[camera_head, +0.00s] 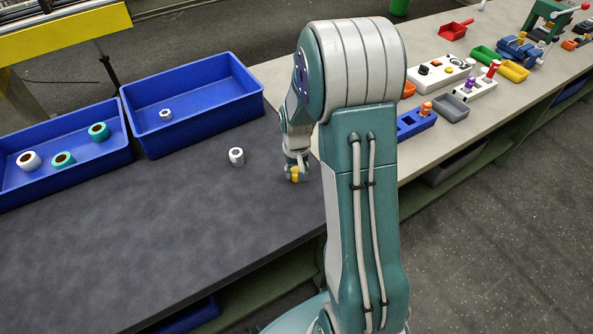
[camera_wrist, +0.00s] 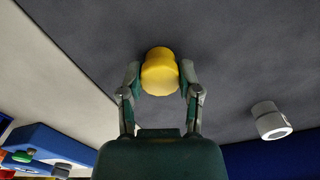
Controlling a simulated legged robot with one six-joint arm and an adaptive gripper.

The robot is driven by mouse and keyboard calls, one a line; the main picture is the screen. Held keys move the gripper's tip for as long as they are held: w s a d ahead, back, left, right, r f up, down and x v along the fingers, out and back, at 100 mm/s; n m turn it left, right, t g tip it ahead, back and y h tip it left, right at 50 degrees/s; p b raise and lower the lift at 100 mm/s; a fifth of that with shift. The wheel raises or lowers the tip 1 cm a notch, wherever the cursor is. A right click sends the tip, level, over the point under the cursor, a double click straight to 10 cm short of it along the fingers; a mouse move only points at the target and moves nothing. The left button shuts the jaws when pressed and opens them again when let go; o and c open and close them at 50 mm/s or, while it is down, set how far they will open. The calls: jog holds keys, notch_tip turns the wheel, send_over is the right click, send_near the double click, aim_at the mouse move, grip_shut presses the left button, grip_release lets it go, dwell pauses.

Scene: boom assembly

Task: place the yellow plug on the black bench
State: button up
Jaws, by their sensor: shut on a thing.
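The yellow plug (camera_wrist: 160,72) is held between the two fingers of my gripper (camera_wrist: 160,80) in the wrist view. In the head view the yellow plug (camera_head: 295,174) shows at the tip of my gripper (camera_head: 296,170), low over the black bench (camera_head: 200,240) near its right side. I cannot tell whether the plug touches the bench surface. My arm hides part of the bench's right edge.
A white-grey nut-like piece (camera_head: 236,157) stands on the bench, left of my gripper. Two blue bins (camera_head: 190,139) (camera_head: 70,190) hold a few round parts. A pale bench (camera_head: 440,40) with trays and tools lies to the right. The front of the black bench is clear.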

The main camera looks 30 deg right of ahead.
aim_at(296, 171)
jog(key=o, duration=0.8)
jog(key=shift+f, duration=0.1)
notch_tip(296, 171, up, 12)
jog(key=shift+s+a+r+n+t, duration=0.55)
jog(key=shift+s+a+r+t, duration=0.4)
jog(key=shift+s+a+r, duration=1.75)
jog(key=shift+s+a+r+n+t, duration=0.7)
jog(key=shift+s+a+r, duration=0.95)
jog(key=shift+s, duration=2.1)
jog(key=shift+s+a+r+n+t, duration=0.35)
jog(key=shift+s+a+r+t, duration=0.8)
jog(key=shift+s+a+r, duration=1.55)
jog(key=shift+s+d+f, duration=0.4)
jog(key=shift+s+d, duration=0.1)
jog(key=shift+d, duration=0.25)
